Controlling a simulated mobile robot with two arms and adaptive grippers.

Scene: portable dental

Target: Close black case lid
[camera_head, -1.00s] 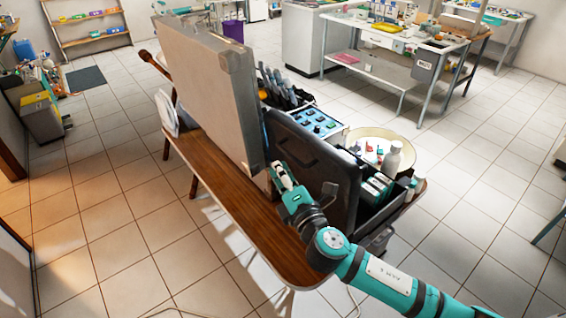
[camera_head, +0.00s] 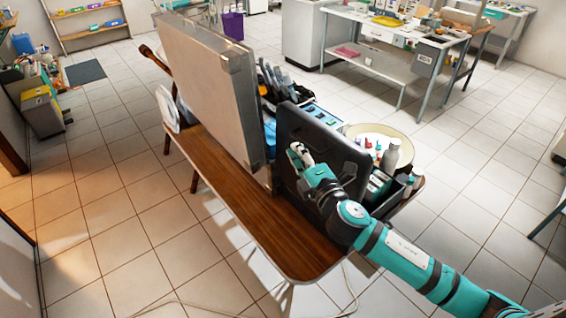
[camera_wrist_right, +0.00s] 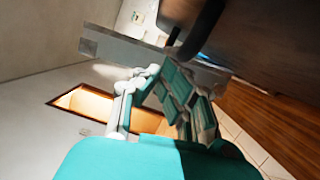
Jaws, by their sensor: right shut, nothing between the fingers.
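The black case's lid (camera_head: 318,150) stands raised on the near side of the case, its outer face toward me. It hides much of the case interior. The open case body (camera_head: 394,190) shows at the lid's right, with bottles and dark boxes in it. My right gripper (camera_head: 298,154) is shut and empty, in front of the lid's outer face near its left part; I cannot tell whether it touches. In the right wrist view, the fingers (camera_wrist_right: 165,92) are below a dark surface (camera_wrist_right: 265,40), probably the lid. My left gripper is not in view.
A tall grey case panel (camera_head: 205,85) stands upright left of the black lid, close to my right gripper. The wooden table (camera_head: 225,190) has a bare strip in front. A cream round tray (camera_head: 405,147) with small items and a white bottle (camera_head: 390,156) are behind right.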

